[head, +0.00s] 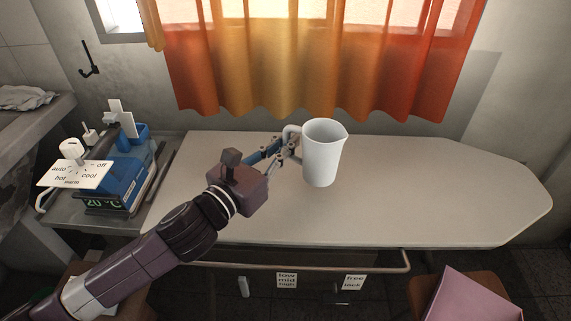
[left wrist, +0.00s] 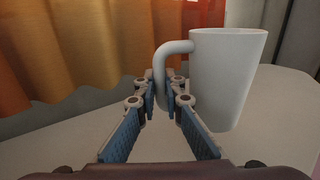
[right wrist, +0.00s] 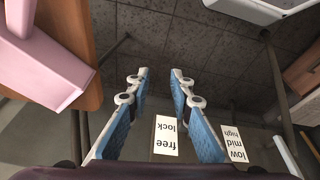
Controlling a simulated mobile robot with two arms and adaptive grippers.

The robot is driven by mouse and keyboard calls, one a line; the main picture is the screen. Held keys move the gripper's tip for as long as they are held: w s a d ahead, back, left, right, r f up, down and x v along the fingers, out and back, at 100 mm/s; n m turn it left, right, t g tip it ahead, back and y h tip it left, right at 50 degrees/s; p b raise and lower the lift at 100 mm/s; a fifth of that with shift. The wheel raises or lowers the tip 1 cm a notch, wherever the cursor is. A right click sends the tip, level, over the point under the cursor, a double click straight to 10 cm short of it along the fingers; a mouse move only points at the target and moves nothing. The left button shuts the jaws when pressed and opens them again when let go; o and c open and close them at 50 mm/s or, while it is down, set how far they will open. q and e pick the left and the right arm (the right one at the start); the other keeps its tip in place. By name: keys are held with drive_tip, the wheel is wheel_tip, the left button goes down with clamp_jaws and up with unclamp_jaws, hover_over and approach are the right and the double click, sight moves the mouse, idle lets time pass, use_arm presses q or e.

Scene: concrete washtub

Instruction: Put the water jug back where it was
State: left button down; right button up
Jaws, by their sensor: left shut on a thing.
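The white water jug (head: 321,155) is upright over the pale ironing-board-like table (head: 420,190), with its handle toward the left and its spout toward the right. My left gripper (head: 290,150) is shut on the jug's handle. In the left wrist view the jug (left wrist: 228,80) stands right of the fingers, and its handle passes between the fingertips of my left gripper (left wrist: 163,95). I cannot tell if the jug's base touches the surface. My right gripper (right wrist: 160,85) is open and empty, pointing at the dark tiled floor; it is out of the head view.
A blue device with a "20 °C" display (head: 130,170) and labelled dial card (head: 75,173) stands at the left end. Orange curtains (head: 300,60) hang behind the table. A pink box (head: 470,296) sits on a brown seat in front right. The table's right half is bare.

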use_arm(q)
drive_tip(key=shift+f, duration=0.7)
wheel_tip(320, 180, down, 4)
drive_tip(key=shift+r+b, duration=0.25)
drive_tip(key=shift+b, duration=0.65)
drive_tip(key=shift+r, duration=0.1)
drive_tip(key=c, duration=2)
unclamp_jaws()
drive_tip(key=shift+f, duration=0.2)
drive_tip(key=shift+c, duration=0.2)
